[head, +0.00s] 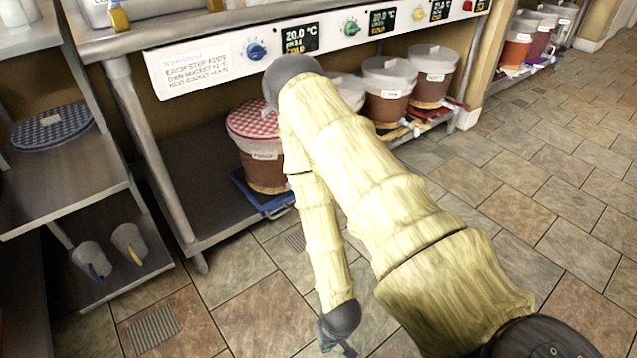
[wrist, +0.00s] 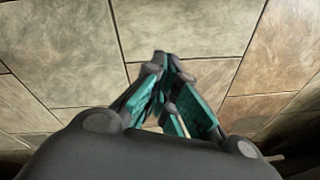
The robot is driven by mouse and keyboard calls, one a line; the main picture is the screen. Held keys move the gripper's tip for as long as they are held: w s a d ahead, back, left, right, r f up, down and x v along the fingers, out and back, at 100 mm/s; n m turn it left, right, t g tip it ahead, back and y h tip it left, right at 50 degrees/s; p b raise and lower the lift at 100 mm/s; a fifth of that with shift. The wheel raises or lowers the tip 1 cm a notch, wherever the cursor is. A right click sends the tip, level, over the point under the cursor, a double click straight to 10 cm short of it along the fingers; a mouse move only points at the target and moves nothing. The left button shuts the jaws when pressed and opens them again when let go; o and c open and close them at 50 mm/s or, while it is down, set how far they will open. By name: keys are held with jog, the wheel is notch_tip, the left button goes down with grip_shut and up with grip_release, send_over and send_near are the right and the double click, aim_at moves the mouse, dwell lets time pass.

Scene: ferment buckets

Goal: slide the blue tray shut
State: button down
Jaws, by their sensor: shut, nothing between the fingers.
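The blue tray (head: 262,198) is under the bench in the head view, jutting out a little past the front of the bottom shelf. A brown bucket (head: 263,172) with a red checked cloth lid stands on it. My arm hides the right side of both. My gripper (head: 345,350) is low over the floor at the bottom of the head view, in front of the tray and clear of it. In the wrist view my gripper (wrist: 165,62) is shut and empty, with only floor tiles beyond its fingertips. The tray is not in the wrist view.
A control panel (head: 205,65) with coloured knobs and displays runs along the bench front. More lidded buckets (head: 387,88) stand on trays to the right. A metal rack (head: 75,170) with cups on its lower shelf stands at left. The tiled floor (head: 560,190) at right is open.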

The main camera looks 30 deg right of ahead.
jog(key=w+d+r+m+t+y, duration=0.1)
jog(key=w+d+m+t, duration=0.4)
jog(key=w, duration=0.6)
jog(key=w+d+r+m+t, duration=0.1)
jog(key=w+d+m+t, duration=0.1)
jog(key=w+d, duration=0.75)
jog(key=w+d+r+m+t+b, duration=0.1)
jog(key=w+d+r+m+t, duration=0.25)
jog(key=w+d, duration=0.45)
jog(key=w+d+r+m+t, duration=0.2)
jog(key=w+d+r+m, duration=0.2)
jog(key=d, duration=0.7)
jog(key=r+b+x, duration=0.1)
jog(key=b+x, duration=0.6)
jog(key=x, duration=0.7)
jog(key=shift+w+d+h, duration=0.2)
jog(key=shift+d+h, duration=0.1)
jog(key=shift+d, duration=0.05)
jog(key=shift+r, duration=0.1)
